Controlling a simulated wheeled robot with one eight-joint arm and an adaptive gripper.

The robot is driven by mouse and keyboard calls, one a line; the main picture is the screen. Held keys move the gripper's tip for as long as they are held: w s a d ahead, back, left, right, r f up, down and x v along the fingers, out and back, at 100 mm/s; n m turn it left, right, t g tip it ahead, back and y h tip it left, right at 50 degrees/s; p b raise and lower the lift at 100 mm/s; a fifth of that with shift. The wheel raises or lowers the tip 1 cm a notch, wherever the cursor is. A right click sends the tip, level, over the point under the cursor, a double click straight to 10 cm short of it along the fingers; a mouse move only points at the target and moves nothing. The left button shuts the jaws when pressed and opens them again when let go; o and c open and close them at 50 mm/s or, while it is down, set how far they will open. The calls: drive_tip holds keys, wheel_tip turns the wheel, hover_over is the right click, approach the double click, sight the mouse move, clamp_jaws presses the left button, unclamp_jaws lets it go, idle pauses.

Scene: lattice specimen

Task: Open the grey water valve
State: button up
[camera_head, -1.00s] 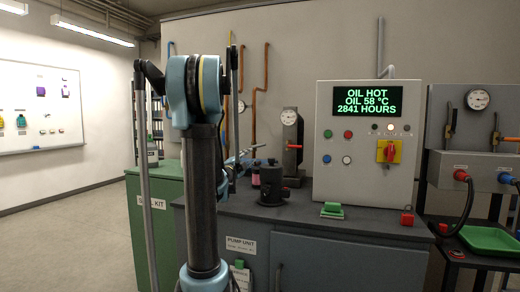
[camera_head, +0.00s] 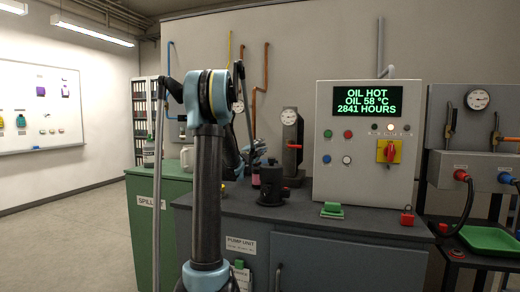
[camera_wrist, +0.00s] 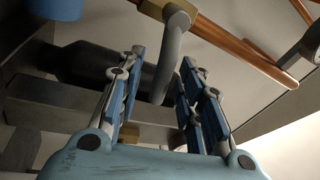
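In the wrist view a grey curved lever (camera_wrist: 174,60) hangs from a brass fitting (camera_wrist: 165,10); it looks like the grey water valve's handle, though I see no label. My gripper (camera_wrist: 158,75) is open, with one blue-and-grey finger on each side of the lever's lower part in the picture. No contact with the lever is clear, and I cannot tell the depth between them. In the head view my gripper (camera_head: 258,150) is small and partly hidden behind my arm, above the bench. The valve cannot be made out there.
Copper pipes (camera_wrist: 240,45) run beside the lever, and a dark cylinder (camera_wrist: 90,65) lies behind the left finger. A black pump (camera_head: 272,187), a gauge stand (camera_head: 291,135) and a control cabinet (camera_head: 340,165) stand on the bench. A green cabinet (camera_head: 172,225) is at left.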

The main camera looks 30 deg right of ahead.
drive_tip(key=shift+w+d+r, duration=0.1)
drive_tip(key=shift+w+d, duration=0.1)
drive_tip(key=shift+d, duration=0.1)
clamp_jaws()
